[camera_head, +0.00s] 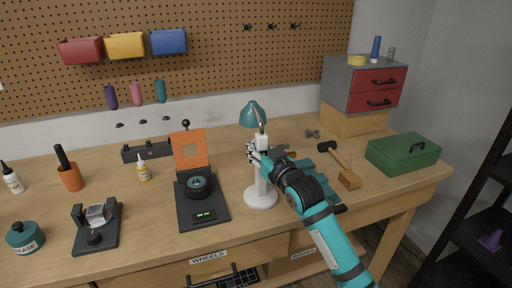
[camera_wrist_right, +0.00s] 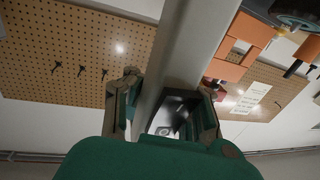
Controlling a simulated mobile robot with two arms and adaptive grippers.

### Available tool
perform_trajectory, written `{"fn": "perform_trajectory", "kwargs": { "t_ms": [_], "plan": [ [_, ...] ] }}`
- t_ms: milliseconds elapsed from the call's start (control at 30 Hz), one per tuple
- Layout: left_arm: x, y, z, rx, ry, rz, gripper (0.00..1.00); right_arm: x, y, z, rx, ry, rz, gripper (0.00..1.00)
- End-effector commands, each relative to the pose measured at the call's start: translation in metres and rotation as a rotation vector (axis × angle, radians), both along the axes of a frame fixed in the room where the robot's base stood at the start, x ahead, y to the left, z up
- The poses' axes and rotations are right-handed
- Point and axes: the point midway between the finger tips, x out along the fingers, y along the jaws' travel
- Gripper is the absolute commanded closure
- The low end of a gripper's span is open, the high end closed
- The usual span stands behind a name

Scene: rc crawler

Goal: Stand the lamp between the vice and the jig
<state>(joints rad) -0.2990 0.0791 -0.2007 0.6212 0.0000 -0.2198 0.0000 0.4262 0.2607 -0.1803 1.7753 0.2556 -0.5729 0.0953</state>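The lamp has a white round base (camera_head: 261,196), a white stem and a teal head (camera_head: 252,114). It is upright at the middle of the bench; whether its base touches the top is hard to tell. My right gripper (camera_head: 259,158) is at the stem. In the right wrist view its fingers (camera_wrist_right: 165,108) lie on both sides of the pale stem (camera_wrist_right: 190,45) and look shut on it. The jig, a black fixture with an orange plate (camera_head: 190,149) and a wheel, is just left of the lamp.
A mallet (camera_head: 346,176) and a green toolbox (camera_head: 402,153) are on the right. A small black stand (camera_head: 97,230), a grease pot (camera_head: 24,238) and bottles are on the left. A drawer cabinet (camera_head: 363,85) stands at the back right.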

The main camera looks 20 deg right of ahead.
Motion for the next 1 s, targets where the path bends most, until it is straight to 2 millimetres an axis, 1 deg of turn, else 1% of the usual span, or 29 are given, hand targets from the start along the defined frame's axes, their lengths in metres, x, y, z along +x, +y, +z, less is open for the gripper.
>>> {"fn": "perform_trajectory", "kwargs": {
  "t_ms": [100, 233, 300, 500, 567, 600, 800, 900, 1000],
  "plan": [
    [0.0, 0.0, 0.0, 0.0, 0.001, 0.001, 0.6, 0.0, 0.0, 0.002, 0.001, -0.004, 0.0, 1.0],
    [0.0, 0.0, -0.001, 0.0, 0.001, 0.001, 0.6, 0.0, 0.0, -0.003, 0.0, 0.0, 0.0, 1.0],
    [-0.001, 0.0, -0.001, 0.0, 0.001, 0.001, 0.6, 0.0, 0.0, -0.002, 0.0, 0.0, 0.0, 0.99],
    [-0.001, 0.0, -0.001, 0.0, 0.002, 0.001, 0.6, 0.0, 0.0, -0.002, 0.0, 0.0, 0.0, 0.73],
    [-0.001, 0.0, -0.001, 0.0, 0.002, 0.001, 0.6, 0.0, 0.0, -0.002, 0.0, 0.0, 0.0, 0.65],
    [-0.001, 0.001, -0.001, 0.0, 0.002, 0.001, 0.6, 0.0, 0.0, -0.002, 0.0, 0.0, 0.0, 0.63],
    [-0.001, 0.001, -0.001, 0.001, 0.002, 0.001, 0.6, 0.0, 0.0, -0.002, 0.0, 0.0, 0.0, 0.63],
    [-0.001, 0.001, 0.0, 0.001, 0.003, 0.001, 0.6, 0.0, 0.0, 0.002, 0.0, -0.002, 0.0, 0.63],
    [-0.002, 0.001, -0.002, 0.001, 0.003, 0.001, 0.6, -0.01, -0.002, -0.001, 0.0, -0.001, 0.0, 0.63]
  ]
}}
